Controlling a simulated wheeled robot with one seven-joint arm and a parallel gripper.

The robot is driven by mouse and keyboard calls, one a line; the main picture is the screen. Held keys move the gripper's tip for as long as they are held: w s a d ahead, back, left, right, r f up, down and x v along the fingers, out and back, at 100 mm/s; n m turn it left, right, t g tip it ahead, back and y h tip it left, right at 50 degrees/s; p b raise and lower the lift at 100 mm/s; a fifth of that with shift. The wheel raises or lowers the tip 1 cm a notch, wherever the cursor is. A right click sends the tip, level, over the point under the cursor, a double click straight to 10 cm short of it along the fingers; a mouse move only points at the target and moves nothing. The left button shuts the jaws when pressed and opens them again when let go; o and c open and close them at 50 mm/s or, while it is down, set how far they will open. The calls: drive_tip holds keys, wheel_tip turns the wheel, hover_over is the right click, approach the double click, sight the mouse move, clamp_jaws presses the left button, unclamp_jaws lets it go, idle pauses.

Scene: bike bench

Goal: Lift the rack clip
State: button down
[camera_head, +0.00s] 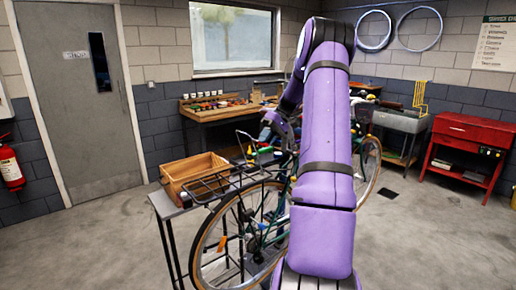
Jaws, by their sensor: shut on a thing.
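A bicycle (240,235) stands in the middle, partly hidden behind my purple arm. A black wire rack (222,182) sits over its wheel at the left. My gripper (264,143) points down beyond the rack's right end, near the bike's middle. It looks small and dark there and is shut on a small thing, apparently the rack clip. The clip's outline is too small and too cluttered to make out. I cannot tell whether it is clear of the rack.
A wooden crate (192,168) stands on a narrow grey table (162,206) beside the rack. A workbench (205,114) with small items stands behind. A red tool cart (466,136) and a grey sink (399,121) are at the right. Floor at the front left and right is clear.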

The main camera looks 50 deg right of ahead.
drive_tip(key=shift+s+d+f, duration=0.1)
drive_tip(key=shift+s+d, duration=0.15)
drive_tip(key=shift+d, duration=0.55)
drive_tip(key=shift+s+d+f, duration=0.1)
drive_tip(key=shift+s+d, duration=0.15)
drive_tip(key=shift+d, duration=0.5)
drive_tip(key=shift+s+d+f, duration=0.1)
drive_tip(key=shift+s+d, duration=0.15)
drive_tip(key=shift+d, duration=0.55)
drive_tip(key=c, duration=1.1)
unclamp_jaws()
drive_tip(key=shift+w, duration=0.1)
drive_tip(key=shift+r, duration=0.15)
drive_tip(key=shift+r, duration=0.1)
